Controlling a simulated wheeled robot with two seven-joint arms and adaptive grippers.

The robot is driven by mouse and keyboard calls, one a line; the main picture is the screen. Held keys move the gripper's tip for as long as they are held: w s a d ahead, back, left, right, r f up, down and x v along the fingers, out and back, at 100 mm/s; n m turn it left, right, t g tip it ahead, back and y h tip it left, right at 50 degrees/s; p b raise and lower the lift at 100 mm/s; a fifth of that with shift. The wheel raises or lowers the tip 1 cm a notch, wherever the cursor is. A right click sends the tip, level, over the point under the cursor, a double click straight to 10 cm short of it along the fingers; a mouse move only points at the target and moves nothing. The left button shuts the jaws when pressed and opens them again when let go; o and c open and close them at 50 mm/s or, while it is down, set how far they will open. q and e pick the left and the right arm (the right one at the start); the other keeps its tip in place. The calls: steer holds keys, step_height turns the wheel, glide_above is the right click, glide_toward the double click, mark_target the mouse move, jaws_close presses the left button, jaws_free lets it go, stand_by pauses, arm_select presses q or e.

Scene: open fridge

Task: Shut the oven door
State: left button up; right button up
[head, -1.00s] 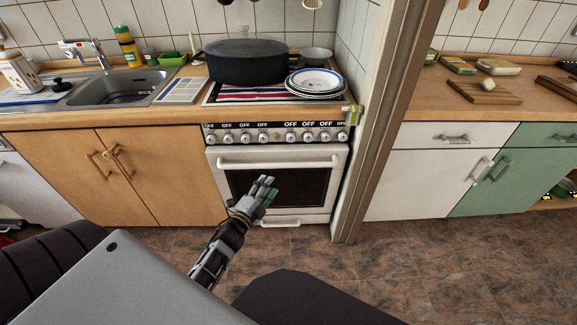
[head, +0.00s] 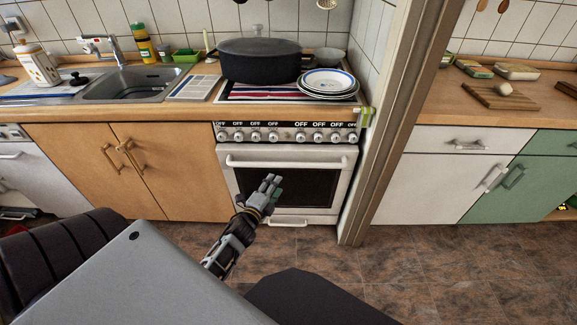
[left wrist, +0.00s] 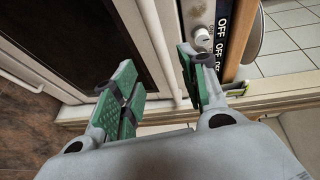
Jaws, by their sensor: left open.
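The white oven door (head: 332,188) has a dark window and a long white handle (head: 290,162) across its top. It stands upright or nearly so under the knob panel; I cannot tell if a small gap remains. My left gripper (head: 270,183) is in front of the window, below the handle, and hides part of the glass. My right gripper is not in view.
A black pot (head: 258,62) and stacked plates (head: 328,82) stand on the stove top. Wooden cabinets (head: 165,175) stand left of the oven. A wall post (head: 395,130) stands close on its right. The brown floor (head: 400,270) in front is clear.

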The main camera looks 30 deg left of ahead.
mark_target(288, 165)
arm_select(q)
steer(key=shift+w, duration=0.2)
steer(key=shift+w+a+f+b, duration=0.25)
steer(key=shift+w+a, duration=0.1)
steer(key=shift+w, duration=1.8)
steer(key=shift+w+a+f+b, duration=0.25)
steer(key=shift+w+a+b, duration=0.1)
steer(key=shift+w, duration=1.85)
steer(key=shift+w+a+f+b, duration=0.25)
steer(key=shift+w+a, duration=0.1)
steer(key=shift+w, duration=1.9)
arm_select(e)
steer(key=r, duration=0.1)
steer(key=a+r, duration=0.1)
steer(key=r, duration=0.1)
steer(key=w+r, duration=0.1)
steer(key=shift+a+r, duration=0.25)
arm_select(q)
steer(key=c, duration=0.6)
jaws_close()
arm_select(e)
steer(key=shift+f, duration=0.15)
